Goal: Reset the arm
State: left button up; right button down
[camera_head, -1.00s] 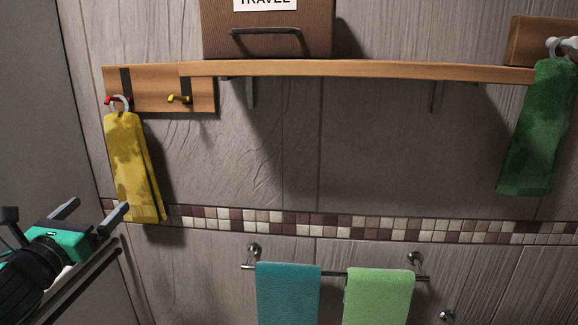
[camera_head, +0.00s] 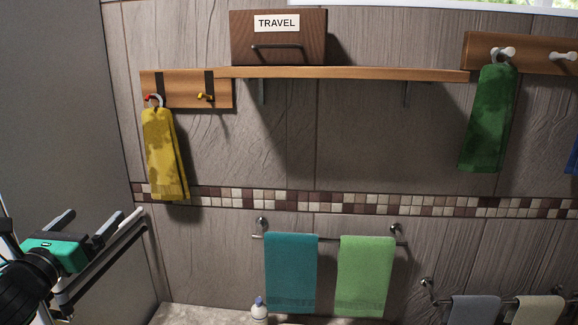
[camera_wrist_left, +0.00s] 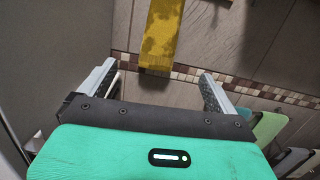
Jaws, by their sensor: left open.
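My left gripper (camera_head: 84,226) is at the lower left of the head view, open and empty, with its green housing and two grey fingers showing. It is apart from the wall and below and left of the yellow towel (camera_head: 164,155). The towel hangs by a ring from the red hook of the left wooden hook board. In the left wrist view the two fingers (camera_wrist_left: 158,86) stand wide apart, and the lower end of the yellow towel (camera_wrist_left: 160,40) shows beyond them. My right gripper is not in view.
A wooden shelf (camera_head: 350,74) holds a brown TRAVEL box (camera_head: 290,50). A green towel (camera_head: 487,120) hangs at the right. Teal (camera_head: 291,275) and light green (camera_head: 364,275) towels hang on a bar below. A white bottle (camera_head: 259,312) stands low. A metal rail (camera_head: 105,255) is beside my gripper.

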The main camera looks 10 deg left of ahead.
pick_arm(q)
jog(key=s+d+f+n+g+y, duration=0.1)
jog(key=s+f+n+g, duration=0.15)
jog(key=f+n, duration=0.55)
jog(key=s+d+f+n+g, duration=0.2)
jog(key=f+n+g, duration=0.2)
jog(key=f, duration=0.8)
jog(key=s+d+f+n+g+y, duration=0.1)
jog(key=s+f+n+g, duration=0.2)
jog(key=f+n, duration=0.5)
jog(key=s+d+f+n+g+h, duration=0.25)
jog(key=s+d+f+n, duration=0.45)
jog(key=d, duration=0.4)
jog(key=s+d+f+n+g+h, duration=0.2)
jog(key=s+d+f+n+g, duration=0.25)
jog(key=d+f, duration=0.55)
notch_tip(320, 180, down, 34)
jog(key=s+b, duration=0.2)
jog(key=b, duration=0.1)
jog(key=s+a+f+g+b, duration=0.2)
jog(key=s+a+f, duration=0.1)
jog(key=s+f, duration=1.5)
jog(key=shift+s+f+b, duration=0.3)
jog(key=shift+s+f, duration=0.1)
jog(key=shift+f, duration=0.45)
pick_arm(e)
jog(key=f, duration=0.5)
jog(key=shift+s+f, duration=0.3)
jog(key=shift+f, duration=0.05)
